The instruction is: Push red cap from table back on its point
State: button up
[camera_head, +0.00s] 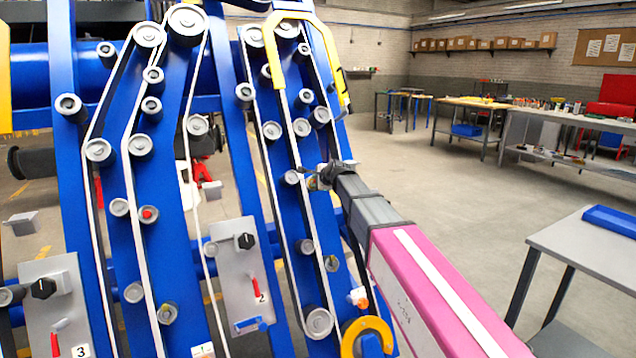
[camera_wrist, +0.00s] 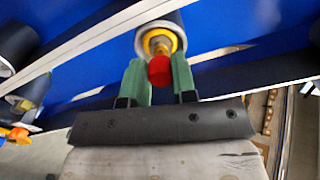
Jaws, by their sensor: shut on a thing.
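The red cap (camera_wrist: 159,71) sits between the two green fingertips of my gripper (camera_wrist: 160,77) in the wrist view. My gripper is shut on it. Directly beyond the cap is a roller (camera_wrist: 173,25) with a yellow ring at its centre. The cap overlaps the lower part of that ring, and I cannot tell whether they touch. In the head view my gripper (camera_head: 320,179) is at the right blue arm of the chassis, among the rollers. The held cap cannot be made out there. The table (camera_head: 590,250) stands at the right with a blue tray (camera_head: 612,219).
Rollers and white belts (camera_head: 290,150) run close around my gripper. Another red cap (camera_head: 149,214) is on a roller farther left. A yellow hook (camera_head: 367,330) and an orange part (camera_head: 358,297) are below my arm. Open floor (camera_head: 450,190) lies to the right.

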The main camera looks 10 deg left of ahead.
jog(key=shift+x, duration=0.85)
jog(key=o, duration=1)
jog(key=shift+c, duration=0.2)
jog(key=v, duration=1)
jog(key=shift+s+d+r, duration=0.2)
jog(key=shift+s, duration=0.05)
